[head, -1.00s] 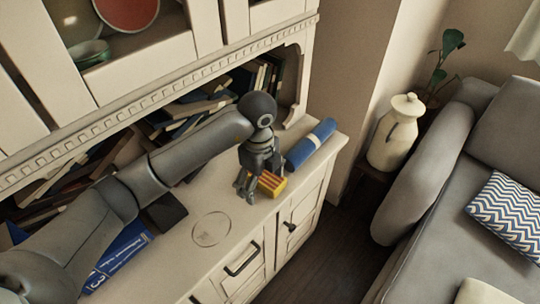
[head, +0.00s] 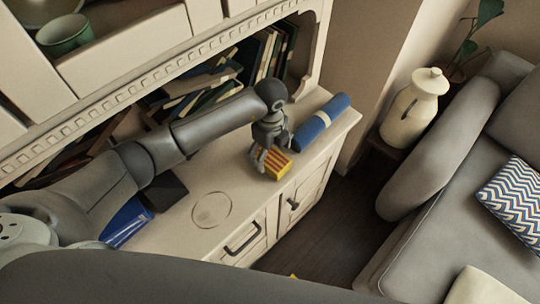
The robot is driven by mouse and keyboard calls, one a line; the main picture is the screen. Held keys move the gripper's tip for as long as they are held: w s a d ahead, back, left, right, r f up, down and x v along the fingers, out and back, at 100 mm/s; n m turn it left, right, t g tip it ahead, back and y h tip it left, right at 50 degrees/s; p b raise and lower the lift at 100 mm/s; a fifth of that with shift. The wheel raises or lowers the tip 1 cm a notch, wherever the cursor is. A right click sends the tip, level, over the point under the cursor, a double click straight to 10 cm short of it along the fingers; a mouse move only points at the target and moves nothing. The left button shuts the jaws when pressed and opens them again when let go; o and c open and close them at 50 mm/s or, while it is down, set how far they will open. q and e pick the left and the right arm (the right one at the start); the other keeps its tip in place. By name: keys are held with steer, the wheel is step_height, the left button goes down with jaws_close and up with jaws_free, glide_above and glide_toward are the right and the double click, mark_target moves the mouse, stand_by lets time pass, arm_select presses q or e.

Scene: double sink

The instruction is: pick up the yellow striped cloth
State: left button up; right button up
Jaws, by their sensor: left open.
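The yellow striped cloth (head: 279,168) is a small folded block with red-brown stripes, lying on the cream cabinet top near its front edge in the head view. My left gripper (head: 265,163) points down at it, with its open fingers right at the cloth's left and back side and covering part of it. I cannot tell whether the fingers touch the cloth. My right gripper is not in view.
A rolled blue cloth or mat (head: 322,123) with a pale band lies just right of the yellow cloth. Several books (head: 200,88) fill the shelf behind. A blue book (head: 126,222) and a dark box (head: 166,190) lie left. The cabinet top (head: 240,185) is bare around a faint circle.

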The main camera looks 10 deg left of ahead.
arm_select(q)
step_height(320, 180, down, 2)
steer(key=shift+f, duration=0.25)
steer(key=shift+c, duration=0.8)
steer(key=c, duration=0.8)
steer(key=shift+w+r+b, duration=0.1)
steer(key=shift+r+b, duration=0.25)
steer(key=shift+r, duration=0.35)
steer(key=shift+s+d+r+b, duration=0.1)
steer(key=shift+s+r+b, duration=0.3)
steer(key=shift+s+r, duration=1.75)
steer(key=shift+s+r+b, duration=0.45)
steer(key=shift+s+r, duration=1.25)
steer(key=shift+s, duration=0.9)
steer(key=shift+s+d+r+b, duration=0.1)
steer(key=shift+s+r+b, duration=0.3)
steer(key=shift+s+r, duration=1.75)
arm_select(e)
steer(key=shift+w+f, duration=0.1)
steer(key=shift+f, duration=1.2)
arm_select(q)
steer(key=shift+s+f, duration=0.2)
